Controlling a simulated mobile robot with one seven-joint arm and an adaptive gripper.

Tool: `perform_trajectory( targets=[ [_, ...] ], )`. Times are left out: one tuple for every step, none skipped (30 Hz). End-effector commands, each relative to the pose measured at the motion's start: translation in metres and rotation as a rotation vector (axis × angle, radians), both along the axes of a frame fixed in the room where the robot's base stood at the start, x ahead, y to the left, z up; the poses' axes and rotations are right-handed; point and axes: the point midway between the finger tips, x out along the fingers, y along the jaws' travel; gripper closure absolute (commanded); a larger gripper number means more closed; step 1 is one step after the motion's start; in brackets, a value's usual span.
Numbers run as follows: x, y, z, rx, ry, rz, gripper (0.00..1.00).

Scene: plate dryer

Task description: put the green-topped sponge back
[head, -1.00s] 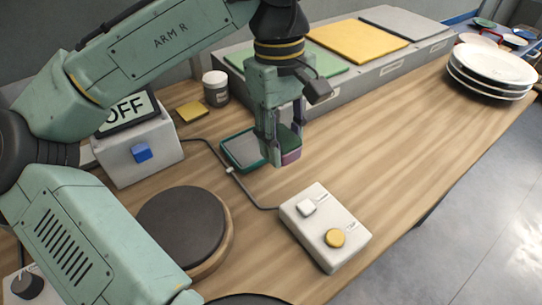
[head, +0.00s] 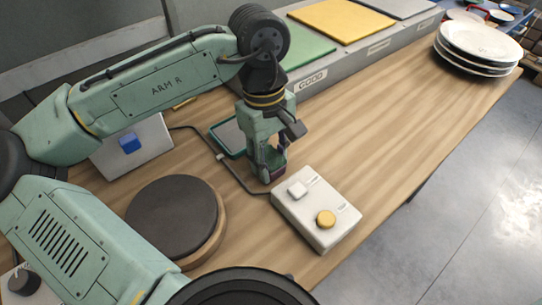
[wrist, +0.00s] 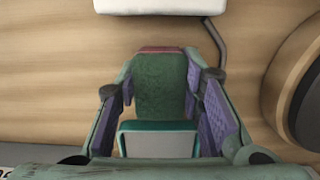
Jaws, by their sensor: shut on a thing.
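The green-topped sponge (wrist: 160,85) is held between the two fingers of my gripper (head: 268,166). In the wrist view its green top faces the camera and a reddish edge shows at its far end. In the head view the fingers hide most of it. A grey tray with a teal rim (head: 214,136) lies on the table just behind and left of the gripper. The tray's rim also shows in the wrist view (wrist: 158,126), beyond the near end of the sponge. The sponge is low over the table; I cannot tell whether it touches it.
A white button box (head: 318,212) with a yellow button stands close in front of the gripper, to the right. A dark round pad (head: 172,215) lies to the left. A black cable runs beside the tray. Stacked plates (head: 478,48) stand far right. The table between is clear.

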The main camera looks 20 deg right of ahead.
Motion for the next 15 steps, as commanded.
perform_trajectory(
  targets=[
    [0.0000, 0.0000, 0.0001, 0.000, 0.000, 0.000, 0.96],
    [0.0000, 0.0000, 0.0000, 0.000, 0.000, 0.000, 0.96],
    [0.0000, 0.0000, -0.0005, 0.000, 0.000, 0.000, 0.96],
    [-0.0001, 0.0000, -0.0013, 0.001, 0.000, 0.000, 0.96],
    [-0.0001, 0.0001, -0.0023, 0.001, 0.000, 0.000, 0.96],
    [-0.0002, 0.0001, -0.0036, 0.001, 0.001, 0.000, 0.96],
    [-0.0002, 0.0001, -0.0037, 0.001, 0.000, 0.000, 0.65],
    [-0.0001, 0.0001, -0.0031, 0.001, 0.000, 0.000, 0.63],
    [-0.0001, 0.0001, -0.0030, 0.001, 0.000, 0.000, 0.60],
    [-0.0001, 0.0001, -0.0030, 0.001, 0.000, 0.000, 0.58],
    [-0.0001, 0.0001, -0.0030, 0.001, 0.000, 0.000, 0.56],
    [0.0000, 0.0001, -0.0030, 0.001, 0.000, 0.000, 0.54],
    [-0.0001, 0.0001, -0.0030, 0.001, 0.000, 0.000, 0.52],
    [0.0000, 0.0001, -0.0030, 0.001, 0.000, 0.000, 0.50],
    [0.0000, 0.0001, -0.0030, 0.001, 0.000, 0.000, 0.47]
  ],
)
